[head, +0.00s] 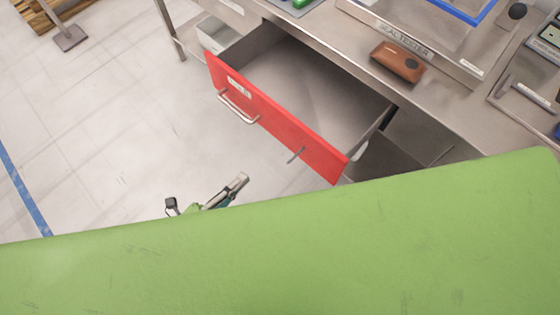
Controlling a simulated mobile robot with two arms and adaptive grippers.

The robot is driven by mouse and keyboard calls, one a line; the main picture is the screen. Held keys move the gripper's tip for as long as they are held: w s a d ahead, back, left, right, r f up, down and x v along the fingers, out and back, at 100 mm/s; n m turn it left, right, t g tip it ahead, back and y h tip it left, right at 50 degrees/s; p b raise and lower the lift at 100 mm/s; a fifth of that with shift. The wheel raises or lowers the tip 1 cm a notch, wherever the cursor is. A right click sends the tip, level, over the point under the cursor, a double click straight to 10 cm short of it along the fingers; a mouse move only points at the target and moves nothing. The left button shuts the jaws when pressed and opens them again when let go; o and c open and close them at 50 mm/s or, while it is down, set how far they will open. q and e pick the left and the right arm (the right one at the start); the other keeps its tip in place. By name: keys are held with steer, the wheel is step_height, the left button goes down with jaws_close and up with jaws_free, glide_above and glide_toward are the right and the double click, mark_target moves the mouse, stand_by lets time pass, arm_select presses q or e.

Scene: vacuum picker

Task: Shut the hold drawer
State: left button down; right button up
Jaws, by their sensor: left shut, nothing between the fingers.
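The hold drawer (270,119) has a red front with a small white label and a metal bar handle (238,107). It is pulled well out from under the metal bench, and its grey inside looks empty. My left gripper (238,182) is shut and empty. In the picture it shows below the red front, apart from it, just above the green edge. Much of the left arm is hidden behind the large green surface in the foreground. My right gripper is not in view.
The metal bench top (450,116) carries a brown device (398,62) by the seal tester label and a blue-edged frame (470,10). A pale bin (217,36) sits under the bench at left. Floor left of the drawer is clear, with a blue line (22,192).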

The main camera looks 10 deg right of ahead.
mark_target(292, 139)
arm_select(q)
steer(key=w+d, duration=0.2)
steer(key=d, duration=0.2)
steer(key=w+d+r+m, duration=0.1)
steer(key=w+d, duration=0.1)
steer(key=d, duration=0.2)
steer(key=w+d+r+m+h, duration=0.1)
steer(key=w+d, duration=0.1)
steer(key=d, duration=0.2)
steer(key=shift+r+g+b, duration=0.2)
steer(key=shift+g+b, duration=0.1)
steer(key=shift+b, duration=0.05)
steer(key=shift+w+d, duration=0.25)
steer(key=shift+d, duration=0.15)
